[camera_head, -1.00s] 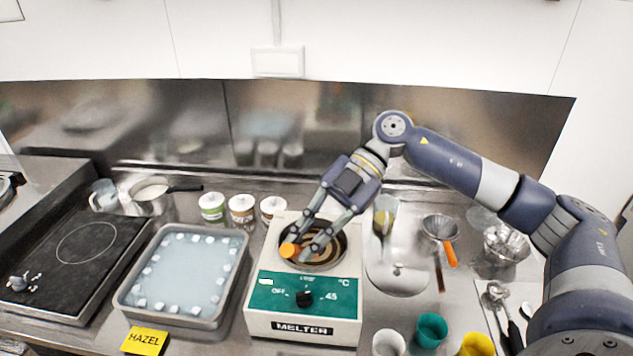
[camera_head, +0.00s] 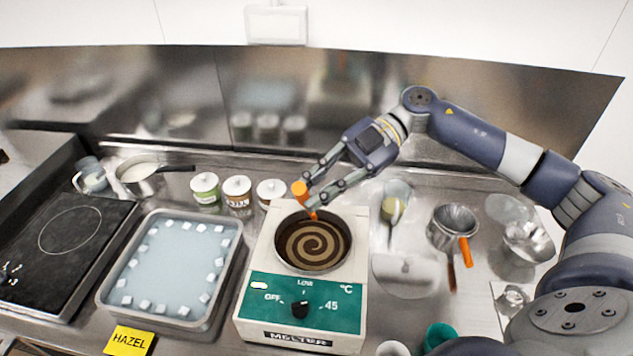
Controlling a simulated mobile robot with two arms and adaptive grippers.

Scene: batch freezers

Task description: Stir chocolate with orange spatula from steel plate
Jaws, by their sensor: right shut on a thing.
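The orange spatula (camera_head: 301,191) is in my right gripper (camera_head: 312,196), which is shut on it above the back rim of the melter pot. Its lower end reaches down near the pot's far edge; whether it touches the chocolate is hard to tell. The chocolate (camera_head: 313,244) lies in the round pot with a light and dark spiral on its surface. The pot sits in the white melter (camera_head: 250,260) with a green front panel. The steel plate (camera_head: 404,276) lies right of the melter, with no spatula on it. My left gripper is not in view.
A steel tray of pale liquid with ice cubes (camera_head: 106,284) stands left of the melter. Several lidded cups (camera_head: 237,194) stand behind it. A strainer with an orange handle (camera_head: 454,228) and a tall glass (camera_head: 395,198) are to the right. A black cooktop (camera_head: 75,250) is far left.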

